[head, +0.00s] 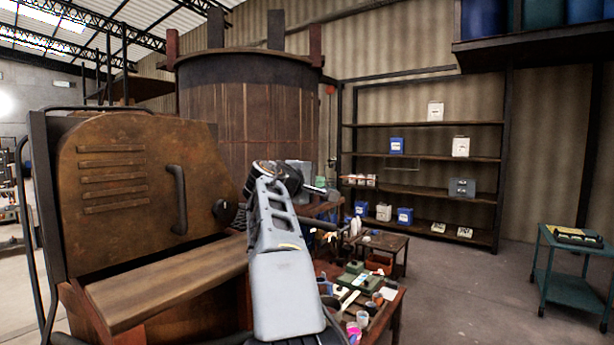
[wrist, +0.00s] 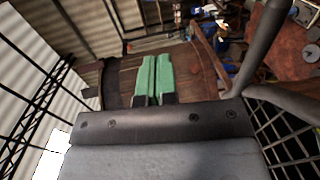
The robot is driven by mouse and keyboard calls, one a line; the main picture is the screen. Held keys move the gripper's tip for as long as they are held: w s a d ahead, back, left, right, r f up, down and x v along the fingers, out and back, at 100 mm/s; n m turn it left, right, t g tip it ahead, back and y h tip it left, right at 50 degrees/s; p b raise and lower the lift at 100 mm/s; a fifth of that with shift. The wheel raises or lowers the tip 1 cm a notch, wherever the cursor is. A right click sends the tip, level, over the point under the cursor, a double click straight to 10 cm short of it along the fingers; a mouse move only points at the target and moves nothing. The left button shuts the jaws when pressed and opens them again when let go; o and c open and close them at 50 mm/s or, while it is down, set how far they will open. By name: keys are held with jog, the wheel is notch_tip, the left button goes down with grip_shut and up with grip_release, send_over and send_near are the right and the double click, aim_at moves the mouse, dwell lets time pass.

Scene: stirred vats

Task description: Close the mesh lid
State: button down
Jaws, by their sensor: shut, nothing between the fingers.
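My gripper (wrist: 153,80) shows in the wrist view as two green fingers lying side by side, shut and empty. In the head view my arm reaches forward, and the fingers cannot be made out. A dark wire grid (wrist: 285,140) beside thick grey tubes shows at the right of the wrist view. It may be the mesh lid, but I cannot tell, nor whether it is open. No clear mesh lid shows in the head view. The large wooden vat (head: 245,115) stands upright behind my arm. The fingers appear apart from the grid.
A rusty cabinet (head: 130,190) with a dark handle (head: 178,200) stands close at left. A low table (head: 385,310) with clutter is right of my arm. Shelves (head: 425,157) line the back wall. A green cart (head: 570,270) stands far right. The floor (head: 465,290) between is clear.

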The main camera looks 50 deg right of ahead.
jog(key=d+f+y+p, duration=0.1)
jog(key=f, duration=0.1)
jog(key=d+f+y+p, duration=0.1)
jog(key=d+f, duration=0.1)
jog(key=f, duration=0.1)
jog(key=d+f+y+p, duration=0.1)
jog(key=d+f, duration=0.1)
jog(key=shift+f+p, duration=0.15)
jog(key=shift+p, duration=0.2)
jog(key=shift+d+f+y+p, duration=0.2)
jog(key=shift+f+y+p, duration=0.25)
jog(key=shift+f, duration=0.3)
jog(key=shift+d+f+y+p, duration=0.2)
jog(key=shift+f+y+p, duration=0.2)
jog(key=shift+f, duration=0.3)
jog(key=shift+a, duration=0.1)
jog(key=b+v, duration=0.3)
jog(key=v, duration=1)
jog(key=shift+w+a, duration=0.2)
jog(key=shift+a, duration=0.15)
jog(key=shift+s+r, duration=0.1)
